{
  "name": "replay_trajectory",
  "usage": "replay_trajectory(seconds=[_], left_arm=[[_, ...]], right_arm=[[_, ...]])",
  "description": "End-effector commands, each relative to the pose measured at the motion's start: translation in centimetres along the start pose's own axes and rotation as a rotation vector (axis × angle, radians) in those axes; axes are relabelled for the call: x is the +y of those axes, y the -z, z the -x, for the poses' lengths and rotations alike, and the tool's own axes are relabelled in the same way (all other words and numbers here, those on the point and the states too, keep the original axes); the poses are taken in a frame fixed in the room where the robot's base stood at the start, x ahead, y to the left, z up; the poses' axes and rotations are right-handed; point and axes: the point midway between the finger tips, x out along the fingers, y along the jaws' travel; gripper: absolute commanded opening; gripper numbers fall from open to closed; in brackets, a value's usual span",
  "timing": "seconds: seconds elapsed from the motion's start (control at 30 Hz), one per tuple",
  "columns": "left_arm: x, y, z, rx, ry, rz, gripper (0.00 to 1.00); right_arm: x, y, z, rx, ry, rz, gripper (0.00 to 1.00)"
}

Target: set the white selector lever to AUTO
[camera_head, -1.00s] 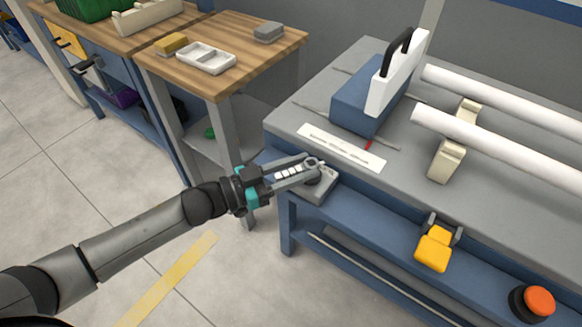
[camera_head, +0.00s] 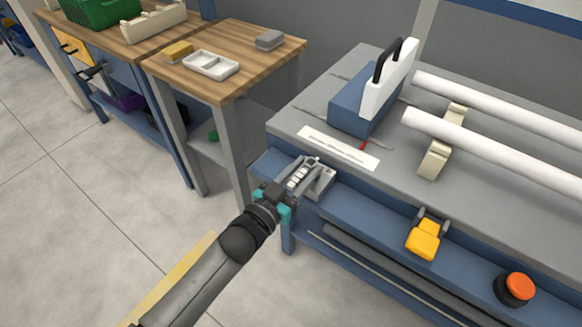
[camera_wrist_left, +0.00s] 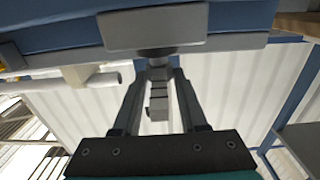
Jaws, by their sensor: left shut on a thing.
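The grey selector box (camera_head: 322,182) sits on the blue ledge at the bench's near left corner; it also shows at the top of the left wrist view (camera_wrist_left: 153,28). My left gripper (camera_head: 312,166) reaches over it from below and is shut on the selector lever. A pale, segmented strip of the lever (camera_head: 297,177) shows between the fingers. In the left wrist view, the lever (camera_wrist_left: 158,103) lies between the two fingers in shadow, its pivot up at the box. No AUTO marking is readable, so the lever's setting cannot be told. My right gripper is not in view.
A yellow pedal-like part (camera_head: 424,240) and an orange button (camera_head: 519,286) are on the bench front, to the right. White pipes (camera_head: 490,150) rest on a cream support (camera_head: 440,150). A wooden table (camera_head: 225,85) stands left. Floor is open at lower left.

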Motion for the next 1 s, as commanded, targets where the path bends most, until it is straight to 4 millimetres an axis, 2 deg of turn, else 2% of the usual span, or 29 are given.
replay_trajectory(seconds=[0.53,0.57,0.6,1.0], left_arm=[[0.4,-0.31,-0.13,-0.007,0.009,0.0,0.0],[0.4,-0.31,-0.13,-0.007,0.009,0.0,0.45],[0.4,-0.3,-0.14,-0.007,0.009,0.0,0.49],[0.3,-0.08,-0.15,-0.002,0.009,0.0,0.49]], right_arm=[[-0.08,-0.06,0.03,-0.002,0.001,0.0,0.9],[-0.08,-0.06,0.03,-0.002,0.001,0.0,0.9],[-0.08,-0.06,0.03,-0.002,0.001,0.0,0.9],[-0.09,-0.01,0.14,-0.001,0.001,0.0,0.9]])
